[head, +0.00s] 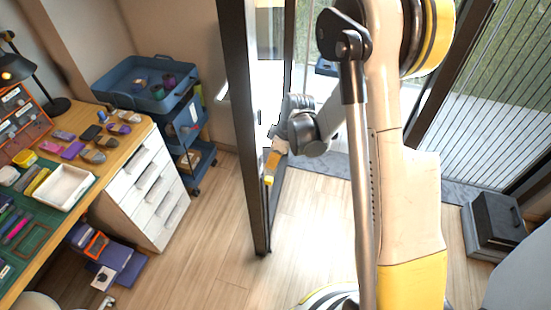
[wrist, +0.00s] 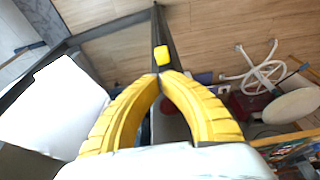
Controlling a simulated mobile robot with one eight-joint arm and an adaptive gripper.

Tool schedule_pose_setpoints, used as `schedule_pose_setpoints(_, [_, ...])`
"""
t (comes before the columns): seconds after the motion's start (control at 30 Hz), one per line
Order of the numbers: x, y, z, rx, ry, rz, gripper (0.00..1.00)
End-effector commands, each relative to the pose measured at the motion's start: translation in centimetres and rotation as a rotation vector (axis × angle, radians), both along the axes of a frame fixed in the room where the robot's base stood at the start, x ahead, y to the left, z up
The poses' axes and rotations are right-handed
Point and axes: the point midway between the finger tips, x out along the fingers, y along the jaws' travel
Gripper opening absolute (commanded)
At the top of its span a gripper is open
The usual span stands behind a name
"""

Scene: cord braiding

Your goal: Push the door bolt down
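The door bolt (wrist: 161,55) shows in the wrist view as a small yellow knob on the dark edge of the door, just beyond my fingertips. In the head view a small yellow piece (head: 268,180) at the door edge looks like the same bolt. My gripper (wrist: 161,75) has its two yellow fingers curved together, tips meeting or nearly so, with nothing visible held between them. In the head view my gripper (head: 272,165) points down beside the dark door frame (head: 258,200). I cannot tell whether the tips touch the bolt.
A wooden desk (head: 145,127) with white drawers and craft items stands at the left. A blue trolley (head: 135,97) stands behind it. A dark box (head: 493,225) sits on the floor at the right. The wooden floor around the door is mostly clear.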

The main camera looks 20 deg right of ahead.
Motion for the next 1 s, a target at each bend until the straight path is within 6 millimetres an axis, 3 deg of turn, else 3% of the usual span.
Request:
schedule_pose_setpoints(0.1, [0.5, 0.6, -2.7, 0.000, 0.000, 0.000, 0.00])
schedule_pose_setpoints(0.3, [0.4, 0.5, -5.4, 0.000, 0.000, -0.001, 0.00])
schedule_pose_setpoints(0.83, [0.4, 0.5, -6.2, 0.000, -0.001, -0.001, 0.00])
schedule_pose_setpoints(1.0, [2.2, 0.5, -7.6, 0.000, 0.000, -0.001, 0.00])
